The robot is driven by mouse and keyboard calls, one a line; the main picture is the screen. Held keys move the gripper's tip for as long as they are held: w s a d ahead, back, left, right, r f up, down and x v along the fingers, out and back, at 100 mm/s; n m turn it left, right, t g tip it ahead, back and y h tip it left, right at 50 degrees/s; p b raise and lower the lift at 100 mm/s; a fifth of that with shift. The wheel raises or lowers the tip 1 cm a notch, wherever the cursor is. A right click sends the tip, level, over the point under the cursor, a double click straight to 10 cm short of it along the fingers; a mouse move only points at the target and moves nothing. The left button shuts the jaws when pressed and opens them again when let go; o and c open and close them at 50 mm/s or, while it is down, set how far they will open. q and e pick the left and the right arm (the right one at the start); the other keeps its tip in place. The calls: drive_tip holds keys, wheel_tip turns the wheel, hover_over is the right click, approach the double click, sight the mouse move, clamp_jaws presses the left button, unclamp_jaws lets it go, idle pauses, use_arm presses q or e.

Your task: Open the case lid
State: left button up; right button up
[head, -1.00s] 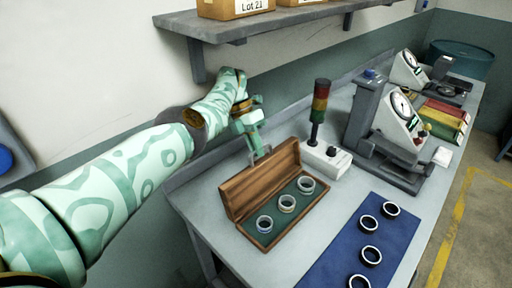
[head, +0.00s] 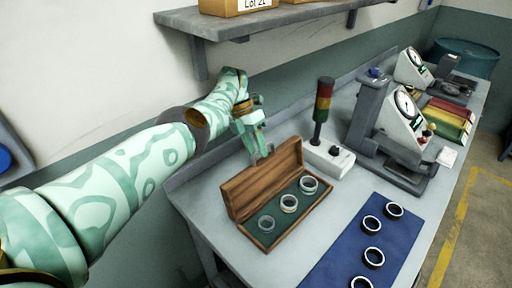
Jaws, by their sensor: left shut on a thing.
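The wooden case (head: 277,231) stands on the grey bench with its lid (head: 262,181) raised, standing up along the back edge. My right gripper is out of view.
A blue mat (head: 334,258) with several dark-edged rings lies right of the case. A signal light (head: 322,112) on a white box and a gauge stand (head: 394,140) stand further back. A shelf (head: 240,35) with boxes hangs above my left arm.

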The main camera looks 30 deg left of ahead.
use_arm(q)
drive_tip(key=shift+a, duration=0.2)
drive_tip(key=b+v, duration=0.3)
drive_tip(key=v, duration=0.4)
drive_tip(key=shift+r, duration=0.2)
